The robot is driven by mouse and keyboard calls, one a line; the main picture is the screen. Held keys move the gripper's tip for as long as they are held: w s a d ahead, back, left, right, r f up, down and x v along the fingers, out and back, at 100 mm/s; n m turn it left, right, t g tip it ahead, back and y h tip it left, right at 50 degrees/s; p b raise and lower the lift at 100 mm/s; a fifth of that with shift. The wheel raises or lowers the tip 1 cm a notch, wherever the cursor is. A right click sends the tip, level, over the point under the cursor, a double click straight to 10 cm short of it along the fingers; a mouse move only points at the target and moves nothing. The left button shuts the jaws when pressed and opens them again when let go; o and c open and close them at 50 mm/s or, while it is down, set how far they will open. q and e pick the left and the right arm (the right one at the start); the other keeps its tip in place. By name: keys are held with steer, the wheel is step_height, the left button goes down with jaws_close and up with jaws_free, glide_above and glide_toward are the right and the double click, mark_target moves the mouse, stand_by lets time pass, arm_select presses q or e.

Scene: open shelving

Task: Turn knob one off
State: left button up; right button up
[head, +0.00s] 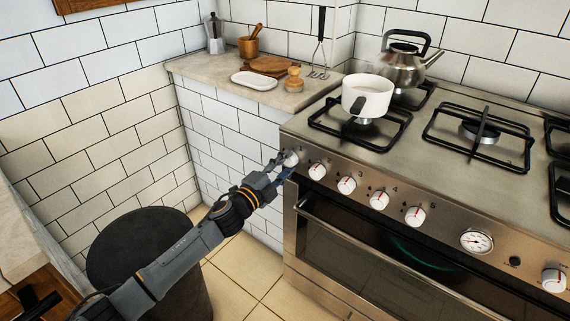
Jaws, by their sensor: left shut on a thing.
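A stove (440,185) stands at the right with a row of white knobs with red marks along its steel front panel. Knob one (291,158) is the leftmost knob, at the panel's left end. My left gripper (284,164) is shut on knob one, its fingers around the knob and partly covering it. The knob's mark cannot be made out. The second knob (317,171) is just to the right of the fingers. My right gripper is not in view.
A white pot (367,97) sits on the front left burner, with a steel kettle (405,65) behind it. The oven handle (375,250) runs below the knobs. A dark round bin (140,245) stands under my left arm. A tiled counter (290,98) adjoins the stove's left side.

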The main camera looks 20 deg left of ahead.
arm_select(q)
steer(key=shift+m, duration=2.4)
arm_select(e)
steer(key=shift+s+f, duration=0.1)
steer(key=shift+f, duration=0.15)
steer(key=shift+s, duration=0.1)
arm_select(q)
steer(key=o, duration=1.2)
